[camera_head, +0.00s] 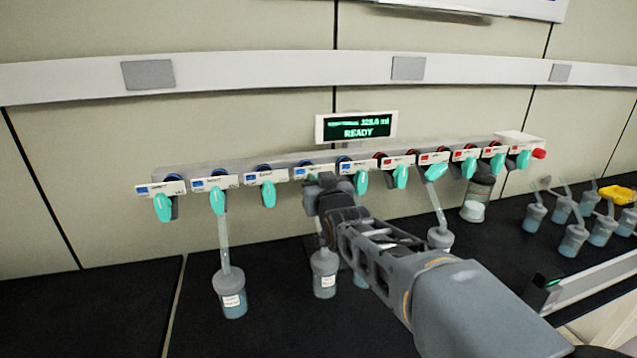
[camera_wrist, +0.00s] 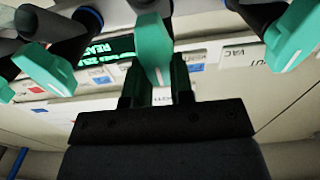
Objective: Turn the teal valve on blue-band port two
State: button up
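A row of teal valves hangs from the manifold (camera_head: 240,170), with blue-marked ports on the left and red-marked ports on the right. My gripper (camera_head: 322,188) is at the blue-band port second from the right end of the blue group; its label (camera_head: 313,172) is too small to read. My arm and gripper hide this port's valve in the head view. In the wrist view, the teal valve handle (camera_wrist: 153,45) stands between the two fingers of my gripper (camera_wrist: 158,82), which look closed on its sides. The handle points roughly along the fingers.
Neighbouring teal valves (camera_wrist: 45,68) and (camera_wrist: 290,38) flank the gripper closely. Flasks hang below some ports, one (camera_head: 324,275) just under my gripper and another (camera_head: 229,293) to the left. A READY display (camera_head: 357,126) stands above. More flasks (camera_head: 573,240) stand at right. The bench's left front is clear.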

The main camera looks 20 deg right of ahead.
grip_shut()
jog(key=shift+f+b, duration=0.15)
jog(key=shift+b, duration=0.3)
jog(key=shift+d+f+m+b, duration=0.1)
jog(key=shift+m+b, duration=0.65)
jog(key=shift+m, duration=0.05)
jog(key=m+b, duration=0.2)
jog(key=shift+d+m, duration=0.2)
jog(key=shift+m, duration=0.1)
jog(key=shift+d+f+m+p, duration=0.1)
jog(key=shift+d+m+p, duration=0.1)
jog(key=shift+m, duration=1.05)
jog(key=shift+d+m+p, duration=0.1)
jog(key=shift+m+p, duration=0.1)
jog(key=shift+m, duration=1.1)
jog(key=shift+d+f+m+p, duration=0.1)
jog(key=shift+m+p, duration=0.1)
jog(key=shift+m, duration=1.05)
jog(key=o, duration=0.5)
grip_release()
